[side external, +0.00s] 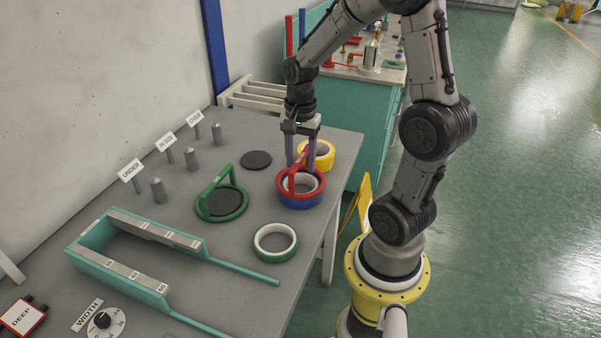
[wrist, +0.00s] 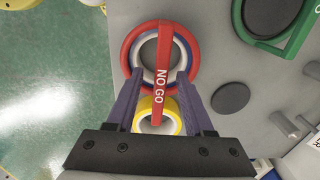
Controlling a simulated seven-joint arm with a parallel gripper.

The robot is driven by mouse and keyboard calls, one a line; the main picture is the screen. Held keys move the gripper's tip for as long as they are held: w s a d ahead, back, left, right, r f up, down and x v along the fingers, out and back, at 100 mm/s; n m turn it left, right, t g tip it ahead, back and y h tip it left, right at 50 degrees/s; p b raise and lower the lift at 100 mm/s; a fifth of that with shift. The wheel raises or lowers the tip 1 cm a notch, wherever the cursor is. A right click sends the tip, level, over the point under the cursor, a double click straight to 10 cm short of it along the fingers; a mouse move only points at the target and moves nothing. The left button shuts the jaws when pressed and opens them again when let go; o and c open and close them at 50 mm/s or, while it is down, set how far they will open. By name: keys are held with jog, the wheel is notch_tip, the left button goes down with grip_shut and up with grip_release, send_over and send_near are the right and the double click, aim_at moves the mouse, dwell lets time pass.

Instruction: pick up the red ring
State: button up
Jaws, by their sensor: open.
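The red ring (side external: 319,186) has a raised red handle, lettered "NO GO" in the wrist view (wrist: 163,72). It lies on a blue tape roll (side external: 300,204) with a pale core, near the table's right edge. My gripper (side external: 301,163) is open above the ring and points down. In the wrist view its two purple fingers (wrist: 161,78) stand on either side of the handle, with gaps between. Nothing is held. Part of the ring is hidden behind the fingers in the wrist view.
A yellow tape roll (side external: 328,157) stands close behind. Grey pegs (side external: 158,191) and a teal gauge frame (side external: 90,262) are further left.

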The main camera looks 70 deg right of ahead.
jog(key=shift+f, duration=0.2)
dwell(0.4)
grip_shut()
